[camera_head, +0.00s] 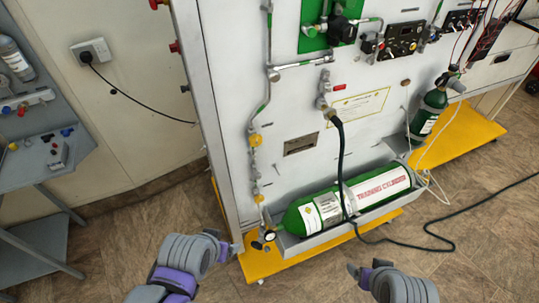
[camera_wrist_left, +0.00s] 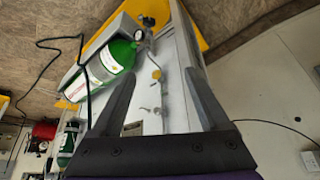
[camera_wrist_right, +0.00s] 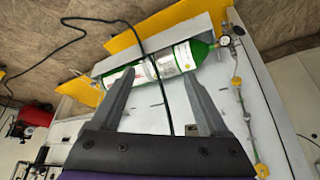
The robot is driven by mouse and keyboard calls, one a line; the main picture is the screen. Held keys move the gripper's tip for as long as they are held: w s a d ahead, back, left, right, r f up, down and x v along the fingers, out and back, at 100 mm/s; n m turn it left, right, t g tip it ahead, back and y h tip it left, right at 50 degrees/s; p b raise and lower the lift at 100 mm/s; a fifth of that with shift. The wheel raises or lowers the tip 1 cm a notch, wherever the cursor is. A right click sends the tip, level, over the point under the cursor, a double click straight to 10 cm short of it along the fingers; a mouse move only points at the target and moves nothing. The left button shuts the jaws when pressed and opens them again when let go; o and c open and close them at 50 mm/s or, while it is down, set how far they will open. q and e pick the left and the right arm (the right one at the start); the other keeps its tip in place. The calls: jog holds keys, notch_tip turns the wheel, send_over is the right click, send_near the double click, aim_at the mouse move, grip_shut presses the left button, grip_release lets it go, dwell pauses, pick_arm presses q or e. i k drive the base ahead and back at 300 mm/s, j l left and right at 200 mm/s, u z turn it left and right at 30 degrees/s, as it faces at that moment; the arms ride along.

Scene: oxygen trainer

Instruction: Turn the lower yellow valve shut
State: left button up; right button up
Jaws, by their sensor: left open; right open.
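The lower yellow valve (camera_head: 258,198) sits on the thin vertical pipe at the left of the white panel, above the gauge. An upper yellow valve (camera_head: 255,140) is higher on the same pipe. In the left wrist view a yellow valve (camera_wrist_left: 156,75) shows between my open fingers, some distance beyond them. In the right wrist view the lower valve (camera_wrist_right: 235,83) and upper valve (camera_wrist_right: 262,170) are to the right of my fingers. My left gripper (camera_head: 228,248) is open, below and left of the lower valve, apart from it. My right gripper (camera_head: 358,272) is open and empty, low in front.
A green training cylinder (camera_head: 325,205) lies in a tray at the panel's foot, with a pressure gauge (camera_head: 269,235) at its left end. A black hose (camera_head: 341,165) hangs down the panel and runs along the floor. A grey side table (camera_head: 45,160) stands left.

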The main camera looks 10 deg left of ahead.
aim_at(258, 199)
jog(key=l+u, duration=0.1)
jog(key=u, duration=1.1)
jog(key=l+u, duration=0.55)
jog(key=u, duration=0.25)
jog(key=k+l+u, duration=0.15)
jog(key=u, duration=0.2)
jog(key=k+l+u, duration=0.25)
jog(key=l, duration=0.25)
jog(key=k+l+u, duration=0.25)
jog(key=k+l, duration=0.6)
